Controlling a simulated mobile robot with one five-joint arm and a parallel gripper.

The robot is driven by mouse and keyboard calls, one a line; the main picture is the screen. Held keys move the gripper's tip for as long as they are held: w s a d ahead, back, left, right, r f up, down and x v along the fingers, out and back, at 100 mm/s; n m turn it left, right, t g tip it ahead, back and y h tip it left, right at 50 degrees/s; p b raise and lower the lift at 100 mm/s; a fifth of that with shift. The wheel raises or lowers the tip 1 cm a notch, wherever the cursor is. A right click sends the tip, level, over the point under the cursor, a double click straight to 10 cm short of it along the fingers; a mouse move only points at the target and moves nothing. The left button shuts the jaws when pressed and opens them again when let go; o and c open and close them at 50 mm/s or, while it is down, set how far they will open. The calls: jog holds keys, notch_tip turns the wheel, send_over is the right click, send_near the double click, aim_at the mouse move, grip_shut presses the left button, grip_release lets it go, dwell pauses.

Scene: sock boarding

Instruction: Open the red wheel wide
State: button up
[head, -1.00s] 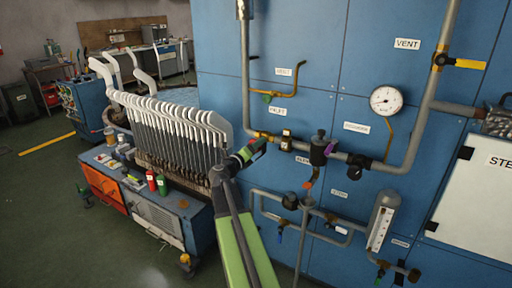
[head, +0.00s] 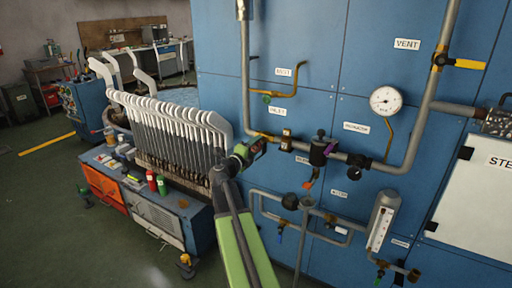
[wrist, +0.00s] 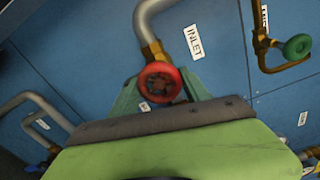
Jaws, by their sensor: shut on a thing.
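The red wheel (wrist: 161,83) is a round handwheel on a brass valve below a bent grey pipe, near the INLET label (wrist: 194,41) in the wrist view. My gripper (wrist: 160,92) is shut on it, with one teal finger at its left and one at its right. In the head view my gripper (head: 252,150) reaches up to the blue panel at the valve left of the small brass fitting. There the gripper hides most of the wheel.
A green wheel (wrist: 297,46) on a brass pipe is at the upper right of the wrist view. The blue panel carries a gauge (head: 386,100), a yellow lever (head: 468,64) and several pipes. A white finned rack (head: 165,118) stands left of my arm.

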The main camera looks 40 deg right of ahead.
jog(key=shift+a, duration=0.1)
jog(key=o, duration=1.4)
jog(key=shift+a, duration=0.1)
jog(key=v, duration=1.7)
jog(key=shift+a, duration=0.15)
jog(key=shift+f, duration=0.1)
